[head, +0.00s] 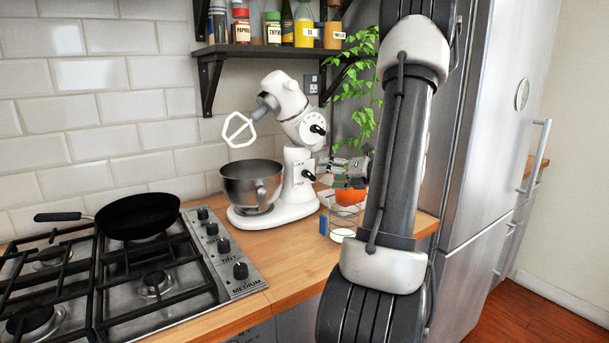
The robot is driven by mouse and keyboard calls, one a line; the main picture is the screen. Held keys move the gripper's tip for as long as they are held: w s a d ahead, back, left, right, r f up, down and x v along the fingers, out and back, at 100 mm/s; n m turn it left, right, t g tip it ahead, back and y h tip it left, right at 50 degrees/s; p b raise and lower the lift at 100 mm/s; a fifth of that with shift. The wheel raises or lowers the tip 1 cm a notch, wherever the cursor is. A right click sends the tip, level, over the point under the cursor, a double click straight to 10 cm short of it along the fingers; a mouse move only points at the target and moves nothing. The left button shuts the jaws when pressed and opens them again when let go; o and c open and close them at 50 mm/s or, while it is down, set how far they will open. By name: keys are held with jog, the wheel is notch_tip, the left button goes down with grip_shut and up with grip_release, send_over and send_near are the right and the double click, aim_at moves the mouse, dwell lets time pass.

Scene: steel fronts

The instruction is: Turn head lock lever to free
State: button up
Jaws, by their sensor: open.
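A white stand mixer (300,160) stands on the wooden counter with its head tilted up and a flat beater (238,130) hanging from it. The small black head lock lever (308,175) is on the side of the mixer's column, beside small lettering too fine to read surely. A black dial (317,129) sits higher, on the head. My gripper (328,165) is open, just right of the lever, with its fingers toward the mixer. I cannot tell whether it touches the lever. My arm hides part of the area behind the gripper.
A steel bowl (252,186) sits on the mixer base. A glass container (345,215), a blue item (323,224) and an orange pot (350,194) crowd the counter below the gripper. A gas hob with a black pan (138,215) is left; a steel fridge (490,130) is right.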

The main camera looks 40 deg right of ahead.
aim_at(313, 175)
jog(key=x, duration=0.7)
jog(key=shift+w+f, duration=0.1)
jog(key=shift+w, duration=0.25)
jog(key=c, duration=1)
